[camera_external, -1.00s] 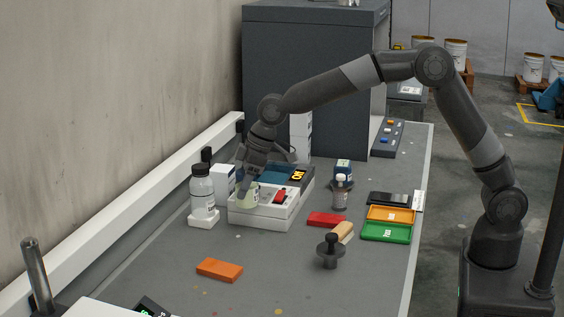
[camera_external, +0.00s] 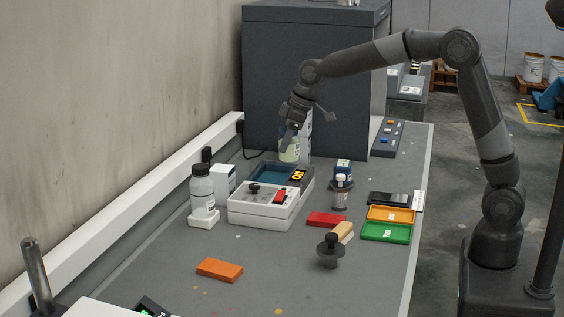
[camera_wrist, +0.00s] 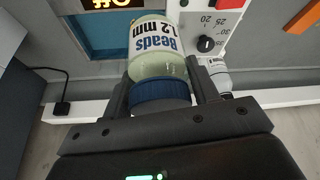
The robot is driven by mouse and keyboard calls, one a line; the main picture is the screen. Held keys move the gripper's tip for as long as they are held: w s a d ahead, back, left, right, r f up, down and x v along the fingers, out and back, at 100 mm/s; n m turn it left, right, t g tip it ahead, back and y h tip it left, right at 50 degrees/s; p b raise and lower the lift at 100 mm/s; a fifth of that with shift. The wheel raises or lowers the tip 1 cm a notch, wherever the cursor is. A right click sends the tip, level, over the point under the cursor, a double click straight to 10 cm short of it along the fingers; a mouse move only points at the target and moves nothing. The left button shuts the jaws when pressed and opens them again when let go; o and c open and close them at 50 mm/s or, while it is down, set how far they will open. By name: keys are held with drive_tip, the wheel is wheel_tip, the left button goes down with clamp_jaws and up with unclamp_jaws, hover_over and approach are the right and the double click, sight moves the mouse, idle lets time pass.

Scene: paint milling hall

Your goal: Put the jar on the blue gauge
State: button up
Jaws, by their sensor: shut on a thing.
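My gripper (camera_external: 290,138) is shut on a jar (camera_external: 289,153) with a pale greenish body and blue lid. In the wrist view the jar (camera_wrist: 155,48) has a white label reading "Beads 1.2 mm", and the fingers lie on either side of it near the lid. The blue gauge (camera_external: 262,174) is a dark box with a blue top and a lit orange display. It stands behind the white control box. The jar is held in the air above the gauge's back part, apart from it. The gauge (camera_wrist: 112,38) also shows beyond the jar in the wrist view.
The white control box (camera_external: 262,212), with a dark knob and red switch, stands directly in front of the gauge. A white bottle (camera_external: 202,190) is to its left. A large dark cabinet rises behind.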

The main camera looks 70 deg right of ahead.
drive_tip(key=s+d+r, duration=0.1)
drive_tip(key=s+d, duration=0.2)
drive_tip(key=d, duration=0.2)
drive_tip(key=s+d+r+m, duration=0.1)
drive_tip(key=s+d, duration=0.2)
drive_tip(key=d, duration=0.1)
drive_tip(key=s+d+r+m+h, duration=0.1)
drive_tip(key=s+d, duration=0.2)
drive_tip(key=d, duration=0.2)
drive_tip(key=shift+s+d+r, duration=0.2)
drive_tip(key=shift+s+d, duration=0.05)
drive_tip(key=shift+d, duration=0.05)
drive_tip(key=s+d+r+m, duration=0.2)
drive_tip(key=s+d, duration=0.7)
drive_tip(key=s, duration=0.3)
drive_tip(key=shift+h, duration=0.3)
hover_over(341, 163)
wheel_tip(341, 163, down, 7)
drive_tip(key=shift+w+d+f+m, duration=0.15)
drive_tip(key=shift+f+m, duration=0.15)
drive_tip(key=shift+f, duration=1.65)
drive_tip(key=shift+f, duration=0.15)
drive_tip(key=o, duration=1.5)
drive_tip(key=shift+o, duration=0.2)
